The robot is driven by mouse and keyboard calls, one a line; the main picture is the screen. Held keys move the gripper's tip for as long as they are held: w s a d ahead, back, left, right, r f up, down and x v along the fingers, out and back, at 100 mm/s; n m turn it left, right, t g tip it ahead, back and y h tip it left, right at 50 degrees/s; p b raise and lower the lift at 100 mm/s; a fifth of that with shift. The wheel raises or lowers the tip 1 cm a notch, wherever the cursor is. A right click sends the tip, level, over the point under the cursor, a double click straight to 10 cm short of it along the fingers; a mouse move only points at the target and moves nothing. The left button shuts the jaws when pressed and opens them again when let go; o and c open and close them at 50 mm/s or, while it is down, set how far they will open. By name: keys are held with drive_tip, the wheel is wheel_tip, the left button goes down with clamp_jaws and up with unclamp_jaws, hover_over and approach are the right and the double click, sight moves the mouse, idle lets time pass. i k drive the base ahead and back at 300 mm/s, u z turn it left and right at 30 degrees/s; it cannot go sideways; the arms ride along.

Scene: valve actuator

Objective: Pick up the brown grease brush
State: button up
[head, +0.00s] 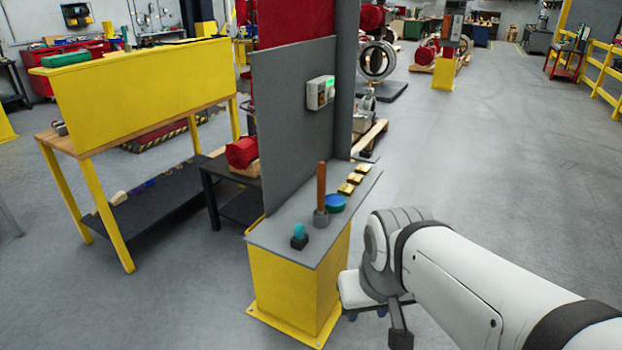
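The brown grease brush (321,186) stands upright, handle up, in a small dark grey cup (321,217) on the grey top of a yellow pedestal (291,281). Its lower end is hidden in the cup. My gripper (368,313) is to the right of the pedestal, lower in the picture than the brush and apart from it. My arm and wrist hide much of it, and I cannot make out how far apart its fingers are. I see nothing held in it.
Near the brush are a teal item on a black base (299,236), a blue round tin (335,203) and several brass blocks (355,178). A grey upright panel (290,130) with a small white box (320,92) rises behind. Open floor (480,170) lies right.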

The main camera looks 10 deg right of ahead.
sight(321, 168)
drive_tip(key=u, duration=0.05)
drive_tip(key=i, duration=1)
drive_tip(key=z, duration=0.1)
